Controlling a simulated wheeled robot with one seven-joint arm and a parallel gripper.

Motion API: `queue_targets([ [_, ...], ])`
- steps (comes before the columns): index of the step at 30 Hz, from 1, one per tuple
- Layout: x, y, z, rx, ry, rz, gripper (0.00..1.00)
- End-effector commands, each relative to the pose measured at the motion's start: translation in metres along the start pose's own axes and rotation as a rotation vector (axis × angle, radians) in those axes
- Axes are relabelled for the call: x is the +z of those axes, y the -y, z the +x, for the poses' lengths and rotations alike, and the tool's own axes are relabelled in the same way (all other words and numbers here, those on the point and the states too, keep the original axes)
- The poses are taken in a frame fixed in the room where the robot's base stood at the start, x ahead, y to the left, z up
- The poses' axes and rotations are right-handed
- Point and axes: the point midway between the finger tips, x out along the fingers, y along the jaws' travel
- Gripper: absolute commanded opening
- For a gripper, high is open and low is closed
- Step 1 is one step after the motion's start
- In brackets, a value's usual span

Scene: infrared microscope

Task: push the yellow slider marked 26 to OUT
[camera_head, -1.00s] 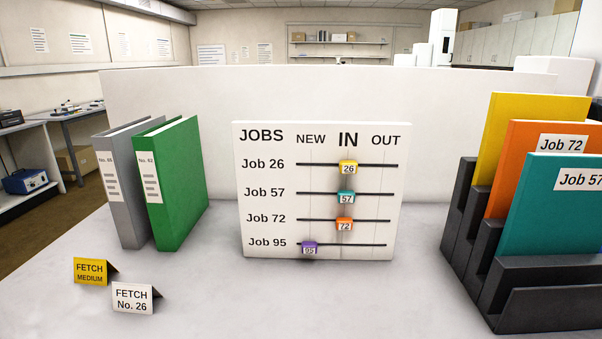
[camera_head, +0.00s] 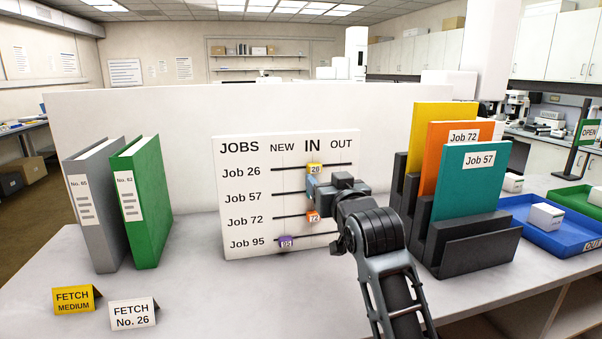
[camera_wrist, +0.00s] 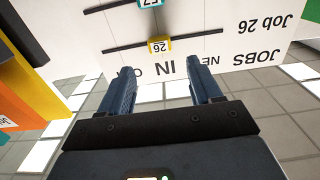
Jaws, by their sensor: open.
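The white jobs board (camera_head: 232,205) stands upright on the table, with NEW, IN and OUT columns. The yellow slider marked 26 (camera_head: 315,168) sits on the top rail under IN; the OUT end of that rail is to its right. My gripper (camera_head: 312,188) is in front of the board, just below the yellow slider. In the upside-down wrist view, the yellow slider (camera_wrist: 160,46) shows between the directions of my two spread, empty fingers (camera_wrist: 161,76), apart from them.
The orange 72 slider (camera_head: 313,217) is under IN, the purple 95 slider (camera_head: 286,242) under NEW. A black folder rack (camera_head: 470,250) stands right of the board.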

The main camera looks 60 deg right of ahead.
Motion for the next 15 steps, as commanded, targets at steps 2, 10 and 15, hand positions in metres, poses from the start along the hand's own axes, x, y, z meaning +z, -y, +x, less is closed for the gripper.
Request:
queue_targets([
  [2,-0.002,-0.001,0.007,0.002,0.000,-0.001,0.64],
  [10,-0.002,-0.001,0.048,0.002,0.001,-0.003,0.64],
  [15,-0.001,0.000,0.067,0.000,0.000,-0.002,0.64],
])
